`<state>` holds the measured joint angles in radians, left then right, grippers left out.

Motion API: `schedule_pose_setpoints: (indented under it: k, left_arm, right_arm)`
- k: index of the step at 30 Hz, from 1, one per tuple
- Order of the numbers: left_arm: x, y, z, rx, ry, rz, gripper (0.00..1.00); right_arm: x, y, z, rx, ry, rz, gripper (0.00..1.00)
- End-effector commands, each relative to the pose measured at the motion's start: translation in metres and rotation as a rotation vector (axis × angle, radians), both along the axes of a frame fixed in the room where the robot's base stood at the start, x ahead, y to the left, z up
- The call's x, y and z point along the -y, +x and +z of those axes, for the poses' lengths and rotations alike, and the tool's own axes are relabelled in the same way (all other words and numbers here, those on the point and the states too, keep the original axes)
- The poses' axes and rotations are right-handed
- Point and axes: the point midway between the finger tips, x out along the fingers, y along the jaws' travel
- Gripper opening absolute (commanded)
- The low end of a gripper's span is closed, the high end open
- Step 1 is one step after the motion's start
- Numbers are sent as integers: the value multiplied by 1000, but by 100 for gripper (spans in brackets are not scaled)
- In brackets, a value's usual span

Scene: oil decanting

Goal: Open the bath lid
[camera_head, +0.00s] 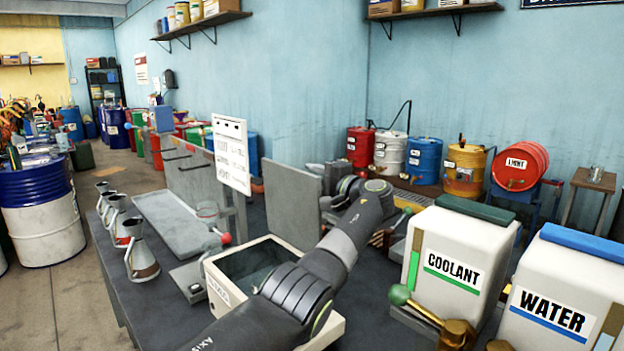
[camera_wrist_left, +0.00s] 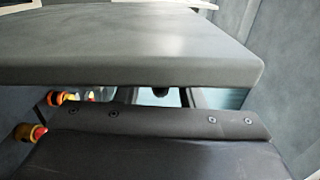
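The bath (camera_head: 213,287) is a white open-topped box with a label on its front. Its dark interior shows, partly hidden by my left arm. A flat grey panel, which looks like the bath lid (camera_head: 290,205), stands roughly upright at its back edge. My left gripper (camera_head: 327,200) is at the right edge of this lid; its fingertips are not clear, and I cannot tell whether it grips. In the left wrist view the grey panel (camera_wrist_left: 140,55) crosses the top, close above a dark gripper part with screws (camera_wrist_left: 150,140). My right gripper is not in view.
White coolant (camera_head: 455,260) and water (camera_head: 560,295) containers stand at the right. A green-knobbed brass valve (camera_head: 400,294) is in front of the coolant. Metal funnel-topped cans (camera_head: 140,255) and a grey trough (camera_head: 170,220) are at the left. Coloured drums stand behind.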

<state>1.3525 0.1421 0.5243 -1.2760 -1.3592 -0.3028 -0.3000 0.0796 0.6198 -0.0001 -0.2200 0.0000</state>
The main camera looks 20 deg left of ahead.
Motion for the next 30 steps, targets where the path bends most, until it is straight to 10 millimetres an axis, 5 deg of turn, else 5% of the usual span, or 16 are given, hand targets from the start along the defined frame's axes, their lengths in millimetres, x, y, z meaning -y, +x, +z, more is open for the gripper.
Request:
schedule_pose_setpoints:
  k: [13, 30]
  left_arm:
    - [55, -23, -2, 1, -2, -2, 35]
    - [60, -25, 0, 3, -1, -2, 35]
  right_arm:
    - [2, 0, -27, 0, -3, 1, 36]
    - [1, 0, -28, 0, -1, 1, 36]
